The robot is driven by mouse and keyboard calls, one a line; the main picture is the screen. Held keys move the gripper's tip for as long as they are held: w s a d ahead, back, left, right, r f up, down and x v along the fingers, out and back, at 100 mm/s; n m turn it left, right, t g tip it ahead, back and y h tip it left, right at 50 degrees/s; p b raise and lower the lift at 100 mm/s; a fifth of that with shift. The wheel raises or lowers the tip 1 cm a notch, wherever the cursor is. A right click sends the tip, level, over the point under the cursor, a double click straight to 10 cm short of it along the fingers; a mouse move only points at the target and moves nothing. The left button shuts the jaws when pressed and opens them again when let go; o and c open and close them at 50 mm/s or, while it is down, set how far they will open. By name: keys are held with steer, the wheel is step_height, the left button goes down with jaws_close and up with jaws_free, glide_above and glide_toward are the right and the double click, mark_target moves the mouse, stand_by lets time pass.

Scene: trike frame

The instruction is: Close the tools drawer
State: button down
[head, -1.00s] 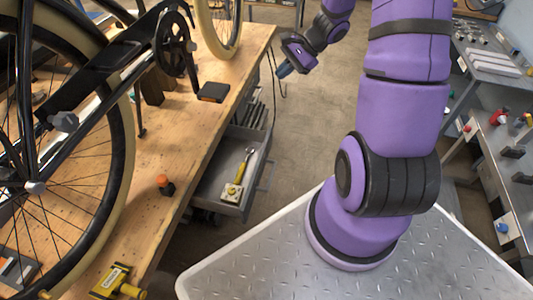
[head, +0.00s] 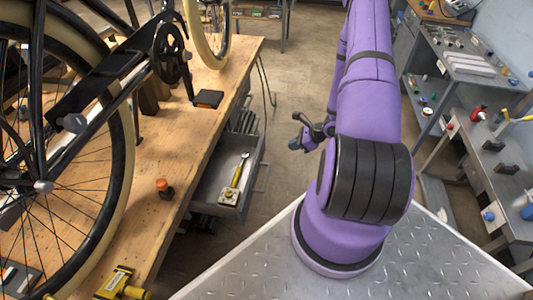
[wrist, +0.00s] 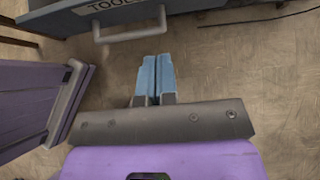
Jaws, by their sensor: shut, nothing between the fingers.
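The tools drawer (head: 250,180) is pulled out from under the workbench at the left centre of the head view. Inside it lie a yellow-handled tool (head: 238,172) and a small pale block with yellow (head: 229,195). In the wrist view, the drawer front (wrist: 190,8) crosses the top, with a partly cut-off label reading "TOOL" and a grey bar handle (wrist: 131,36). My gripper (head: 293,145) is to the right of the drawer, apart from it. Its blue fingertips (wrist: 155,62) are together and empty, pointing toward the drawer front just below the handle's right end.
A cable (head: 267,88) hangs by the bench. Open floor (head: 300,70) lies between it and the grey tables (head: 470,70) on the right.

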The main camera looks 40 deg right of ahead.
mark_target(259, 155)
steer(key=x, duration=0.4)
steer(key=r+x, duration=0.1)
steer(key=x, duration=0.3)
steer(key=w+x, duration=0.1)
steer(key=x, duration=0.3)
steer(key=shift+a+r, duration=0.15)
steer(key=shift+a, duration=0.25)
steer(key=shift+w+a, duration=0.4)
steer(key=shift+w, duration=0.1)
steer(key=w+a, duration=1)
steer(key=w, duration=0.2)
steer(key=shift+w, duration=0.3)
